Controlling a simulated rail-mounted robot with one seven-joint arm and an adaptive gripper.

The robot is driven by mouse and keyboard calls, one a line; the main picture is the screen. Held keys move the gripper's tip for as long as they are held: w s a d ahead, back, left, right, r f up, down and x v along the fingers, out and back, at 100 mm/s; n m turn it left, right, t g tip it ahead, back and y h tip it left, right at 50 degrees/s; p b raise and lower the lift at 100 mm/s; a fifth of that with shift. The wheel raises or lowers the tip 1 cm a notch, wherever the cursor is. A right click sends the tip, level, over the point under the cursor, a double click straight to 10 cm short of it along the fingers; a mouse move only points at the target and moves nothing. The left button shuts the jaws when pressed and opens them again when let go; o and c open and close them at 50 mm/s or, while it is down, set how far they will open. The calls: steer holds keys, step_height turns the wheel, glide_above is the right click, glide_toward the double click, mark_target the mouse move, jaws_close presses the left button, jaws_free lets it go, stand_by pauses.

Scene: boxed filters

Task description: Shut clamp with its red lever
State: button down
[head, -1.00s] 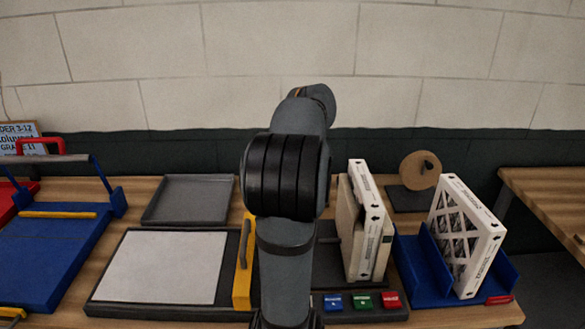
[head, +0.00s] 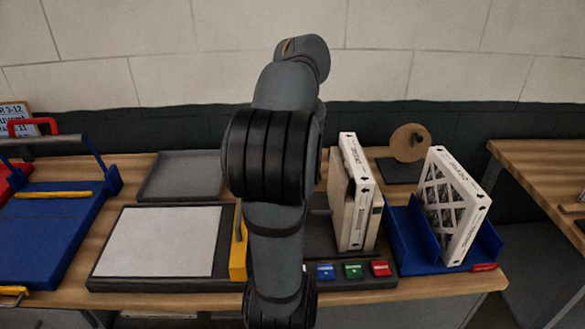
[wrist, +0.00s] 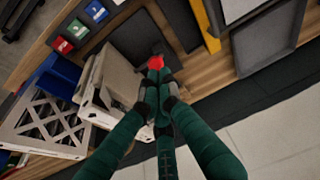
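The red end of the lever (wrist: 156,62) shows in the wrist view, with a dark part of the clamp just beyond it. My gripper (wrist: 157,76) has its green fingers drawn together right at this red end. I cannot tell whether the lever is pinched between the fingertips or only beside them. A white-framed boxed filter (head: 352,190) stands upright on the dark station behind the buttons; it also shows in the wrist view (wrist: 90,97), left of my fingers. In the head view my arm hides the lever, the clamp and my gripper.
Blue, green and red buttons (head: 353,270) line the station's front. A second filter (head: 452,207) leans in a blue holder (head: 403,243) at right. A yellow bar (head: 238,262), a pale panel (head: 160,241) and an empty grey tray (head: 178,178) lie left of my arm.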

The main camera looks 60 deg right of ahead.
steer(key=shift+s+a+r, duration=0.3)
steer(key=shift+s+a, duration=0.15)
steer(key=shift+a, duration=0.15)
steer(key=shift+s+a+r, duration=0.3)
steer(key=shift+s+a, duration=0.1)
steer(key=shift+a, duration=0.15)
steer(key=shift+w+d, duration=0.1)
steer(key=shift+d, duration=0.05)
steer(key=w+d+f+p, duration=0.2)
steer(key=w+d+f, duration=0.2)
steer(key=w+d, duration=0.25)
steer(key=s+f+b, duration=0.1)
steer(key=s+a+f+b, duration=0.1)
steer(key=s+b, duration=0.1)
steer(key=shift+a+f, duration=0.25)
steer(key=shift+a, duration=0.05)
steer(key=shift+a, duration=0.1)
